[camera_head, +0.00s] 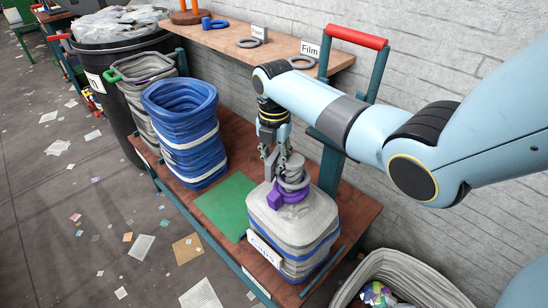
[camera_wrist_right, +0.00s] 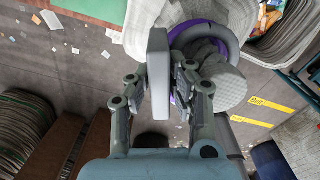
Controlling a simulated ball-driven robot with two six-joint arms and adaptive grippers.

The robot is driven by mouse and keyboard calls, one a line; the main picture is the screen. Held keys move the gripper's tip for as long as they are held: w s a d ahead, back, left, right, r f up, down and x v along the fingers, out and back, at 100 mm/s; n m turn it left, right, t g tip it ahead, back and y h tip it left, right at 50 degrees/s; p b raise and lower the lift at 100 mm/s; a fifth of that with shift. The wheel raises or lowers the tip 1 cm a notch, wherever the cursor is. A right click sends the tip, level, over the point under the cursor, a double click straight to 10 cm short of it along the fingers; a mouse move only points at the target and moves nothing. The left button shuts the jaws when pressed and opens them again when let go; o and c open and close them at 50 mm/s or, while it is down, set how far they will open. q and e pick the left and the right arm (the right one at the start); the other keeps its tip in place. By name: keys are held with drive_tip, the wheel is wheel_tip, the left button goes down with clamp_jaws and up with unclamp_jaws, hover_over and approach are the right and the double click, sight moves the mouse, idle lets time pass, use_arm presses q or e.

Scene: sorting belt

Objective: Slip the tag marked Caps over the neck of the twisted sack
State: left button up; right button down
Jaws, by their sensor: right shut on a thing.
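The twisted grey sack (camera_head: 318,222) stands on the cart at the right of the green mat, its neck (camera_head: 295,163) upright. A purple clip (camera_head: 274,200) circles the neck low down; its ring also shows in the right wrist view (camera_wrist_right: 180,98). A grey ring (camera_head: 291,184), apparently the tag's, looks to be around the neck just above the clip. My right gripper (camera_head: 271,165) is at the neck's left side, shut on a flat grey piece (camera_wrist_right: 158,75), apparently the tag. Its marking is not readable. A white label (camera_head: 263,250) reading Caps shows at the sack's front. My left gripper is out of view.
A blue sack (camera_head: 185,128) and a grey-green sack (camera_head: 143,85) stand on the cart (camera_head: 365,212). The green mat (camera_head: 226,205) is bare. The wall shelf (camera_head: 225,38) holds grey tags, one marked Film (camera_head: 302,62). An open bin (camera_head: 420,275) stands lower right.

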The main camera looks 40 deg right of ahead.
drive_tip(key=c, duration=1.1)
unclamp_jaws()
drive_tip(key=shift+s, duration=0.1)
drive_tip(key=shift+c, duration=0.2)
wheel_tip(320, 180, up, 12)
